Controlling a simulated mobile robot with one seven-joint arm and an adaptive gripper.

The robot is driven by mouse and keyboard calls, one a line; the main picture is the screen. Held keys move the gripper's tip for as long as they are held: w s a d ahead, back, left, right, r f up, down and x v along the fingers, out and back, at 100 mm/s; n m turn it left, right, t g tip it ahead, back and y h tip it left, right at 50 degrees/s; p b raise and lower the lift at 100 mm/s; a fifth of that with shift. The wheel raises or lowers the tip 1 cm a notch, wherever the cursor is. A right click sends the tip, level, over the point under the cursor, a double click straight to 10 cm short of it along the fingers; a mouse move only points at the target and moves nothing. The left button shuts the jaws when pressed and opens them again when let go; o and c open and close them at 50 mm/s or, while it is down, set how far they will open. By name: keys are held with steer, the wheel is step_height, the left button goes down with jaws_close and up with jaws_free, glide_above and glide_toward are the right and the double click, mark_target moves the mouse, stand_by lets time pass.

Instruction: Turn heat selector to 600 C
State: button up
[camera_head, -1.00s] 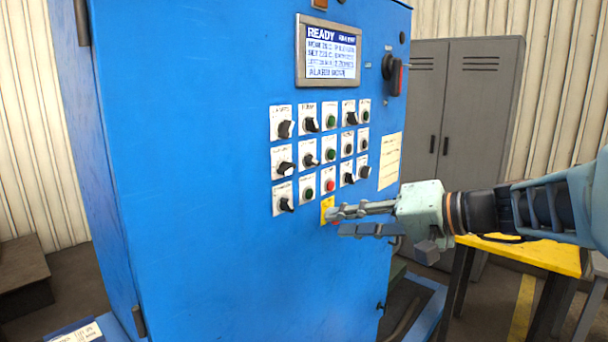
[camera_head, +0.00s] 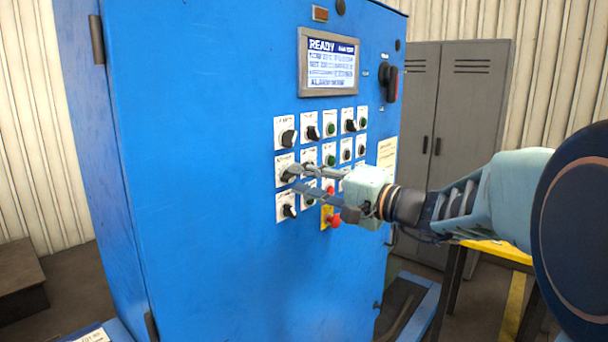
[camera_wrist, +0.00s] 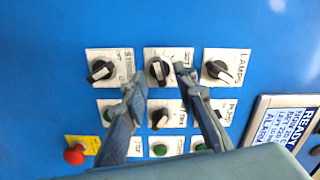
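The selector knob labelled roughly "SET" is black with a pale pointer and sits on a white plate, middle of the panel's left column, in the head view (camera_head: 288,174). In the wrist view the knob (camera_wrist: 158,70) is at the top centre, its label only partly readable. My gripper (camera_head: 292,180) is open in front of this knob. In the wrist view its two fingers (camera_wrist: 158,78) stand apart, one on each side of the knob; contact cannot be told. The knob's set value is too small to read.
The "LAMPS" knob (camera_wrist: 219,70) and "STIRRER" knob (camera_wrist: 101,71) flank it closely. More knobs and green buttons fill the neighbouring columns. A red mushroom button (camera_head: 334,221) on yellow is below my gripper. A display (camera_head: 328,63) reading "READY" is above.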

steer(key=shift+w+a, duration=0.35)
steer(key=shift+a, duration=0.15)
jaws_close()
